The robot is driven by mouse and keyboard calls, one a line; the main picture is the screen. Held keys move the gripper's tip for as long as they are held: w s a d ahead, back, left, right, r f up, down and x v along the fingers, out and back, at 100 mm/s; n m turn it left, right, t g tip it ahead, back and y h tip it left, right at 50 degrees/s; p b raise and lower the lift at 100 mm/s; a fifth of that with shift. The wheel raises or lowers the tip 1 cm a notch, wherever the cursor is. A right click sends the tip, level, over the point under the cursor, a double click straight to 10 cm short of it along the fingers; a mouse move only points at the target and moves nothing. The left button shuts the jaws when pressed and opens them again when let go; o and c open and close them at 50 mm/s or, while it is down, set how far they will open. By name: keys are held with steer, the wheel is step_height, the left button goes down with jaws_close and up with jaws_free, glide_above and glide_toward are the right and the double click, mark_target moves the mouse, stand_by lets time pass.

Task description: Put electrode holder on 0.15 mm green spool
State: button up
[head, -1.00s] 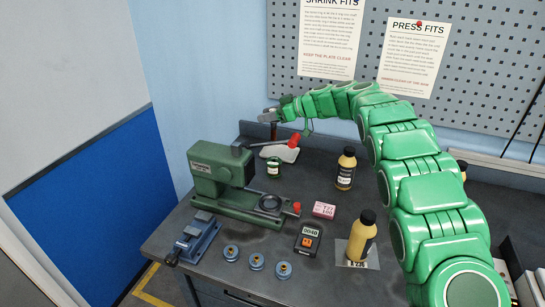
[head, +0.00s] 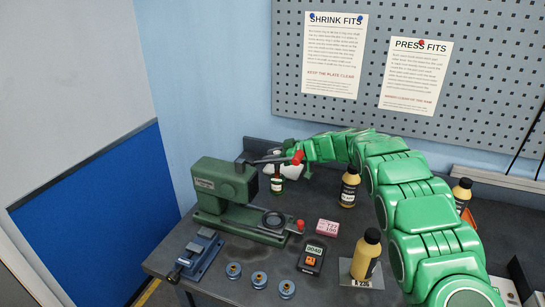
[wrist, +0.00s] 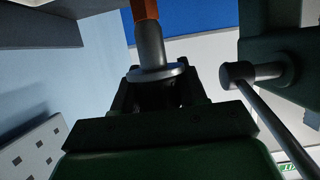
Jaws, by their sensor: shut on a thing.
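In the wrist view my gripper (wrist: 160,95) is shut on the electrode holder (wrist: 152,52), a grey cylinder with a wide flange at the jaws and an orange-brown part at its far end. The spool is not clear in the wrist view.
The green arbor press (head: 222,185) with its red-knobbed lever (head: 297,157) stands close by, and a grey bar end (wrist: 238,75) is right of the holder. Bottles (head: 349,187), a pink box (head: 327,227), a meter (head: 311,258), a blue vise (head: 196,255) and blue spools (head: 259,280) occupy the bench.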

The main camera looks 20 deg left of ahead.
steer(key=o, duration=1.2)
steer(key=shift+f, duration=0.1)
steer(key=shift+o, duration=0.2)
steer(key=v, duration=1.2)
